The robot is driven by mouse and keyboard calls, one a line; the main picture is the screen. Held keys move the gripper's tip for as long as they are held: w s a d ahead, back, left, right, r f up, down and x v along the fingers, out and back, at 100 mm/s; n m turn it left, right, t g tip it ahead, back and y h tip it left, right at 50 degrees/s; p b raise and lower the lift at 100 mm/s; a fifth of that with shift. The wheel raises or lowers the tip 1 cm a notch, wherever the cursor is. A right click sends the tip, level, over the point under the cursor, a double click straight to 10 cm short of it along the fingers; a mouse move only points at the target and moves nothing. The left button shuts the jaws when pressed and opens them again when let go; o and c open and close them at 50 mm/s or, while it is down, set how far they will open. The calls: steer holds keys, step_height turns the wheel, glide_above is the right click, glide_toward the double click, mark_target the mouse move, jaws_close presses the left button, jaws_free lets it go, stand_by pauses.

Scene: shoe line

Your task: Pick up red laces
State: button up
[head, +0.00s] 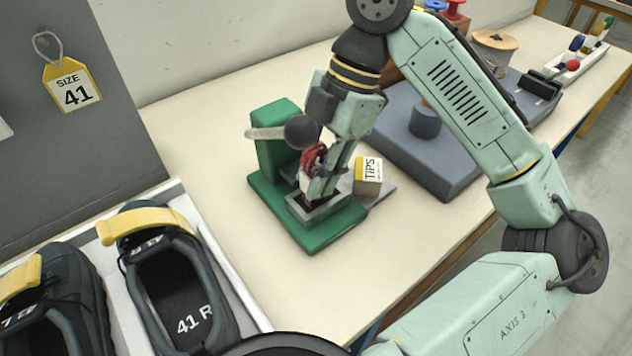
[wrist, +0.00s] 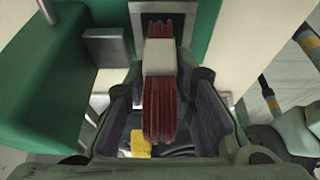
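The red laces (wrist: 160,112) are a bundle with a white band (wrist: 158,57) around the middle. In the wrist view they lie between my two fingers, in line with the grey-rimmed slot of the green press. In the head view the red laces (head: 311,158) show upright at my gripper (head: 318,188), above the green press (head: 305,235). My gripper points down, with one finger on each side of the bundle. The fingertips are close to the band, but I cannot tell whether they touch it. The lower end of the laces is partly hidden.
The press lever with its dark ball knob (head: 301,132) is close beside my gripper. A box marked TIPS (head: 368,172) stands to the right. A shoe box (head: 222,262) with dark shoes is at front left. A grey machine (head: 425,155) stands behind right.

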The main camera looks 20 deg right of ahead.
jaws_close()
steer(key=shift+r, duration=0.15)
